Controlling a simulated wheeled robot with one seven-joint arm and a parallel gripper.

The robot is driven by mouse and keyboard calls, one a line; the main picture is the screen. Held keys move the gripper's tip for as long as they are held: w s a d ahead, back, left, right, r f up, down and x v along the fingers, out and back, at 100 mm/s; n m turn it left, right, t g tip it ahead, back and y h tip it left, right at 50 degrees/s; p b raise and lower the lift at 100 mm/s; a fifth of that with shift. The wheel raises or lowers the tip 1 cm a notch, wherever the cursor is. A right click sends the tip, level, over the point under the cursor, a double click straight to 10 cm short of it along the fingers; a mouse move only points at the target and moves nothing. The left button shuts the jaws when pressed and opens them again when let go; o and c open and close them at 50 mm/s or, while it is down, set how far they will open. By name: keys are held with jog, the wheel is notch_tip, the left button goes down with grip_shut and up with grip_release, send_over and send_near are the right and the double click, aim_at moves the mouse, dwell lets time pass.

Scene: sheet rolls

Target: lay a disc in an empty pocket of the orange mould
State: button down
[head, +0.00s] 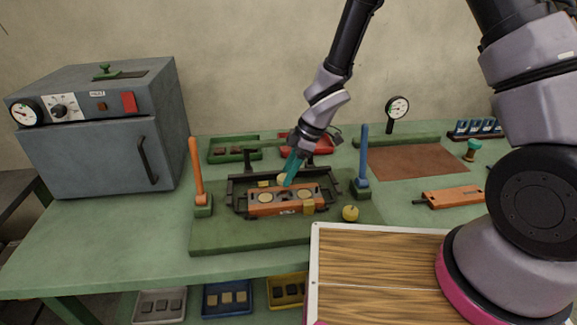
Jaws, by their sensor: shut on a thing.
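The orange mould (268,210) sits in a dark frame (240,182) on a green base plate on the bench. Pale yellow round faces show at its left and right pockets; a dark spot shows between them, and I cannot make out its inside. My gripper (288,178) has teal fingers pointing down over the back of the mould. It is shut on a pale yellow disc (283,179), partly hidden by the fingers. The disc seems to be above the mould; the exact gap cannot be told.
An orange upright lever (196,170) stands left of the frame and a blue one (363,156) right of it. A yellow knob (350,213) is at front right. Green (222,157) and red (323,151) trays lie behind. A grey oven (95,140) stands far left.

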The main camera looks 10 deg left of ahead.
aim_at(290, 190)
jog(key=shift+f, duration=2.75)
jog(key=shift+s+d+f, duration=0.15)
jog(key=shift+s+d, duration=0.05)
jog(key=shift+d, duration=0.05)
jog(key=shift+c, duration=1.1)
grip_release()
jog(key=shift+d, duration=0.1)
jog(key=v, duration=1.1)
jog(key=shift+w+a, duration=0.25)
jog(key=shift+a, duration=0.1)
